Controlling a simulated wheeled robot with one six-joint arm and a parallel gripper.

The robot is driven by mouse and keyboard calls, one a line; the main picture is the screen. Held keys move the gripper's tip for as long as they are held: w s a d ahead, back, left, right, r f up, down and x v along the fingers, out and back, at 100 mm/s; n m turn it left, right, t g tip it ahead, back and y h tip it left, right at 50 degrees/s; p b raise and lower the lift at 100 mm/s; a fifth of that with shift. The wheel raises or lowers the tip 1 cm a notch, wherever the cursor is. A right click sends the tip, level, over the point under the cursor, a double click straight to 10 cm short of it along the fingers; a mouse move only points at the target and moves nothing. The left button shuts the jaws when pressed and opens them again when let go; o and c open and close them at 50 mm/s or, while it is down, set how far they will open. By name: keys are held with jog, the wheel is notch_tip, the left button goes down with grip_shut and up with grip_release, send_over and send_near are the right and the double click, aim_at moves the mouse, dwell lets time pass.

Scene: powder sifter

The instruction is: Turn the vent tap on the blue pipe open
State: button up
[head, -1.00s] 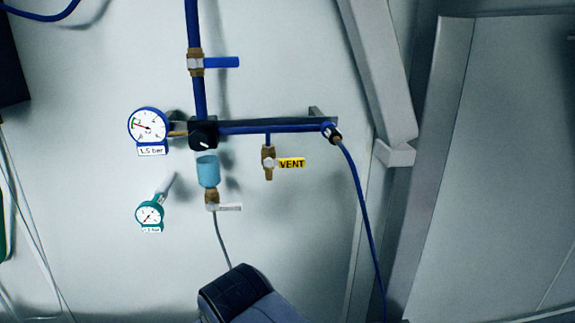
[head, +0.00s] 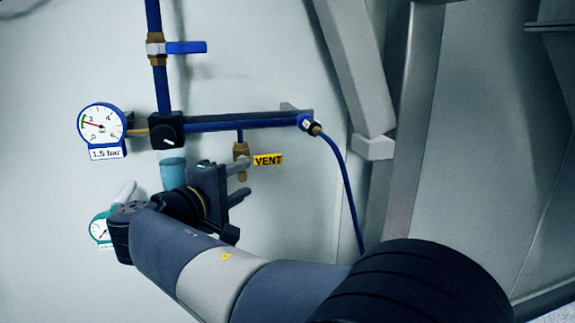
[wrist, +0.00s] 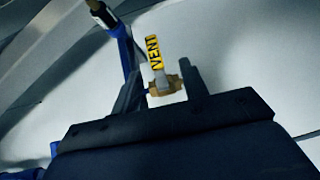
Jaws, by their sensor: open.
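The vent tap (head: 241,150) is a small brass valve hanging under the blue pipe (head: 250,124) on the wall. Its yellow handle tag marked VENT (head: 268,160) points right, across the tap's upright body. My gripper (head: 243,179) is open, its two grey fingers reaching toward the tap from the left and just below. The upper finger overlaps the tap in the head view, so contact cannot be told. In the wrist view the brass tap body (wrist: 165,86) and the yellow VENT tag (wrist: 153,52) show between the two fingers (wrist: 158,70).
A blue-handled valve (head: 184,47) sits on the upright pipe above. A blue gauge (head: 102,127) reading 1.5 bar is at left, beside a black regulator knob (head: 167,132). A light-blue bowl (head: 173,172) and a teal gauge (head: 99,229) are partly hidden by my arm. A blue hose (head: 350,190) hangs at right.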

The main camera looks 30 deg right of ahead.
aim_at(267, 162)
jog(key=p+x, duration=0.1)
jog(key=x, duration=0.2)
jog(key=p+x, duration=0.1)
jog(key=x, duration=0.3)
jog(key=r+p+x, duration=0.1)
jog(key=x, duration=0.3)
jog(key=shift+a, duration=0.1)
jog(key=shift+c, duration=0.2)
grip_shut()
